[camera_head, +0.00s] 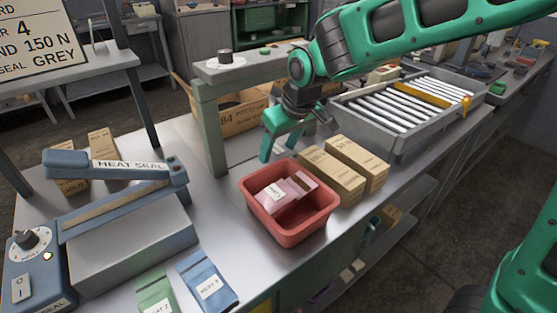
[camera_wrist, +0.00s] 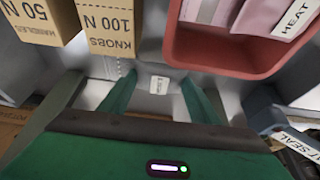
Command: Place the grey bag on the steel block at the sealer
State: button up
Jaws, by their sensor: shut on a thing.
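My gripper (camera_head: 296,138) is above the bench behind the red bin, fingers pointing down. In the wrist view its two green fingers (camera_wrist: 158,88) stand either side of a grey bag (camera_wrist: 158,72) with a small white label, shut on it. In the head view the bag is mostly hidden by the fingers. The steel block (camera_head: 135,250) is a bare grey slab at the heat sealer, at the left front. My gripper is well to the right of the block.
A green bag (camera_head: 156,294) and a blue bag (camera_head: 207,281) lie at the front. A green-grey post stand (camera_head: 212,130) rises behind.

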aim_at(280, 161)
jog(key=shift+d+f, duration=0.1)
jog(key=shift+f, duration=1.95)
jog(key=shift+f, duration=0.1)
jog(key=o, duration=1.1)
jog(key=v, duration=1.2)
